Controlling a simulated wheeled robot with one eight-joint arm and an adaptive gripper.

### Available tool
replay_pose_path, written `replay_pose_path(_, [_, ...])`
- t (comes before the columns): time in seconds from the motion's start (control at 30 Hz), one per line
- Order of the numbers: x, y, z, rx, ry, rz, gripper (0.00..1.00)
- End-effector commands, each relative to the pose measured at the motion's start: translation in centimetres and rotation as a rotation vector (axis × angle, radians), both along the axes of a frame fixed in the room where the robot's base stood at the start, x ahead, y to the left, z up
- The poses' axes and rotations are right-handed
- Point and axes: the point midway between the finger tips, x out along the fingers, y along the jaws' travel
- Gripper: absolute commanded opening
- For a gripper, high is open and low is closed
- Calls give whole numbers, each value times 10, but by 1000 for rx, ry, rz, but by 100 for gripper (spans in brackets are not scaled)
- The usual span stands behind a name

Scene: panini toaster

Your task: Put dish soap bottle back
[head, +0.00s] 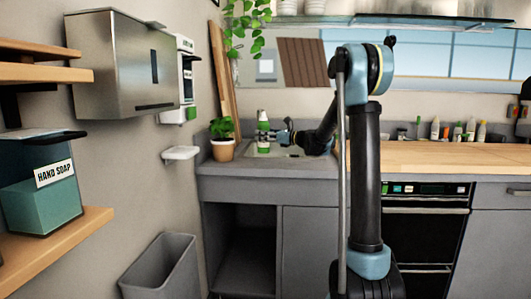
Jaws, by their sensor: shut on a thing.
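A small green and white bottle (263,127), which looks like the dish soap bottle, stands roughly upright at the sink area in the back left corner of the counter. My gripper (274,136) reaches it from the right and is shut on it. The fingers are small in this view, and I cannot tell whether the bottle's base touches the surface below.
A potted plant (222,140) stands close to the bottle's left. The sink (290,152) is beside my gripper. A small white wall shelf (181,153) and a steel dispenser (128,65) are on the left wall. Several bottles (458,133) line the counter's back right.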

Motion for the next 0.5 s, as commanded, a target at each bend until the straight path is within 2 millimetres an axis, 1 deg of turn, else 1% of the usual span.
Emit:
replay_pose_path(0.03, [1, -2, -6, 0, 0, -3, 15])
replay_pose_path(0.1, [2, -5, -12, 0, 0, -5, 15])
replay_pose_path(0.27, [2, -7, -20, 0, 0, -8, 15])
replay_pose_path(0.5, [3, -8, -51, 0, 0, -9, 15])
